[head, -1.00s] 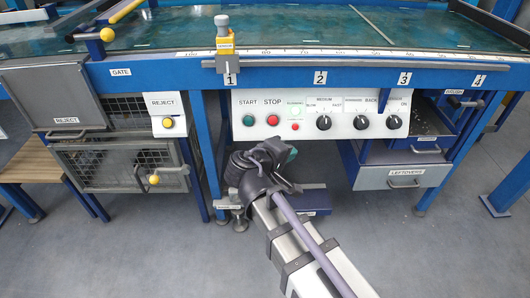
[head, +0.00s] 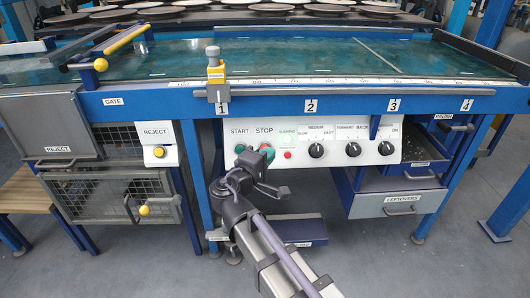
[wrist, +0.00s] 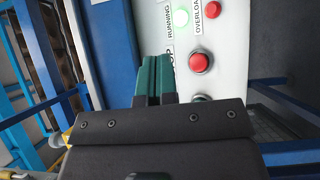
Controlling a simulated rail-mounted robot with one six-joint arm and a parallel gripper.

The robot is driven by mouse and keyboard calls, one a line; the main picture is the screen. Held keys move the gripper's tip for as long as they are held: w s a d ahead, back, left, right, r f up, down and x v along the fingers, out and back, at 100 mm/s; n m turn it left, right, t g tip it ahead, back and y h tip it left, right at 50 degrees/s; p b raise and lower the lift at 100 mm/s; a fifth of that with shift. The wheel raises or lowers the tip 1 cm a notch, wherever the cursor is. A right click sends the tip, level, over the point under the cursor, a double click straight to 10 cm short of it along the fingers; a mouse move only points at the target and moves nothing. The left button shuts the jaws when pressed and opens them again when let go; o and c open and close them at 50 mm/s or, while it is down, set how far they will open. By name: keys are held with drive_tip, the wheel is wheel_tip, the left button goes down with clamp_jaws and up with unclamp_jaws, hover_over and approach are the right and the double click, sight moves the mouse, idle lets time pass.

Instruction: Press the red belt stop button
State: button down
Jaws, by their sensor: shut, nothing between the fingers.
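The red stop button shows in the wrist view (wrist: 200,62), a round red cap on a metal ring on the white control panel (wrist: 240,50). My gripper's teal fingers (wrist: 153,75) are shut and empty. In the wrist view their tips lie left of the button, over part of the STOP label. In the head view my gripper (head: 267,154) is in front of the panel just below the STOP label and covers most of the button. I see no clear contact; the gap to the panel is hard to judge.
The green start button (head: 240,149) is left of the stop button. The running lamp (wrist: 181,18) is lit green, and a red overload lamp (wrist: 211,9) is beside it. Black knobs (head: 316,150) are to the right. The blue table edge (head: 340,103) overhangs the panel.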

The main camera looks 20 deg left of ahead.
drive_tip(key=w+f, duration=0.1)
drive_tip(key=w+a+f+b, duration=0.1)
drive_tip(key=w, duration=0.1)
drive_tip(key=w+f+b, duration=0.1)
drive_tip(key=w, duration=0.1)
drive_tip(key=shift+a, duration=0.35)
drive_tip(key=shift+s, duration=0.1)
idle(1.5)
drive_tip(key=shift+w+a+f+b, duration=0.15)
drive_tip(key=shift+w+f+b, duration=0.05)
drive_tip(key=shift+w+b, duration=0.2)
drive_tip(key=shift+w+a+f, duration=0.1)
drive_tip(key=shift+w+f, duration=0.1)
drive_tip(key=shift+w, duration=0.1)
idle(0.6)
idle(0.3)
drive_tip(key=shift+s+d+r, duration=0.25)
drive_tip(key=shift+s+r, duration=0.2)
drive_tip(key=shift+s, duration=0.25)
drive_tip(key=shift+p, duration=0.3)
drive_tip(key=s, duration=0.1)
drive_tip(key=s+d+r+p, duration=0.1)
drive_tip(key=s+r+p, duration=0.1)
drive_tip(key=s, duration=0.1)
drive_tip(key=shift+d+r, duration=0.25)
